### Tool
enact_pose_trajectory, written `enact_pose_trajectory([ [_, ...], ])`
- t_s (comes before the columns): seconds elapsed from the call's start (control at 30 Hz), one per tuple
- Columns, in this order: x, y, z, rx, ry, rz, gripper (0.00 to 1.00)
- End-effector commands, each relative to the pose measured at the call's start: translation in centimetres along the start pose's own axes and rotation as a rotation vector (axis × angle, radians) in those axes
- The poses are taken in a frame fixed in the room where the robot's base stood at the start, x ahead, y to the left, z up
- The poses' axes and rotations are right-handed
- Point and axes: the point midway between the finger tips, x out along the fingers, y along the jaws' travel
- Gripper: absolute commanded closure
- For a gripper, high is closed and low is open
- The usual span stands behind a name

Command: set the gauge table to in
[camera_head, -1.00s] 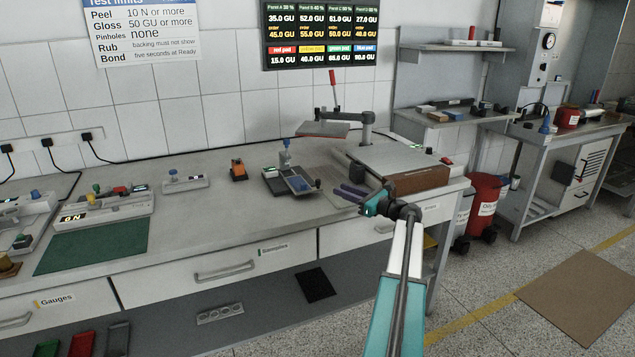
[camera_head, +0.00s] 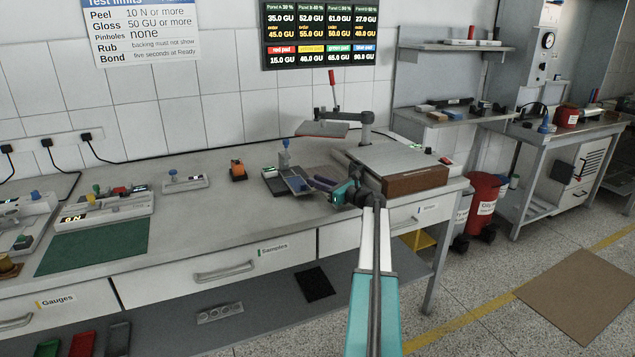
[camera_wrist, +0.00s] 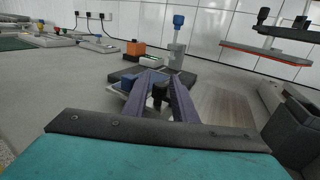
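The gauge (camera_head: 286,160) stands on the bench, a small grey post with a blue top on a dark base. It also shows in the wrist view (camera_wrist: 176,52). Its small table (camera_head: 299,185) sticks out on the near side, with a blue part on it in the wrist view (camera_wrist: 128,80). A black knob (camera_wrist: 159,93) is at the table's near end. My gripper (camera_head: 315,183) points at the gauge from the right. Its purple fingers are apart, one on each side of the knob in the wrist view (camera_wrist: 161,75). Contact with the knob cannot be told.
An orange block (camera_head: 238,170) and a small blue-knobbed device (camera_head: 185,182) stand left of the gauge. A press with a raised plate (camera_head: 322,129) and a grey slab with a brown front (camera_head: 415,180) are to the right. A green mat (camera_head: 95,247) lies at left.

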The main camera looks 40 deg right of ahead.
Motion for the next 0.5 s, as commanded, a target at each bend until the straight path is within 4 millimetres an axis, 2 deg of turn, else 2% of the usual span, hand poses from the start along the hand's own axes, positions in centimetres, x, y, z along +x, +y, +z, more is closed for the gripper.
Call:
enact_pose_trajectory([
  [0.3, 0.2, 0.0, -0.02, 0.0, 0.0, 0.0, 0.75],
  [0.33, 0.19, 0.0, -0.01, 0.0, 0.0, 0.0, 0.77],
  [0.47, 0.18, -0.01, -0.02, 0.0, 0.0, 0.0, 0.99],
  [0.5, 0.17, -0.01, -0.02, 0.0, 0.0, 0.0, 1.0],
])
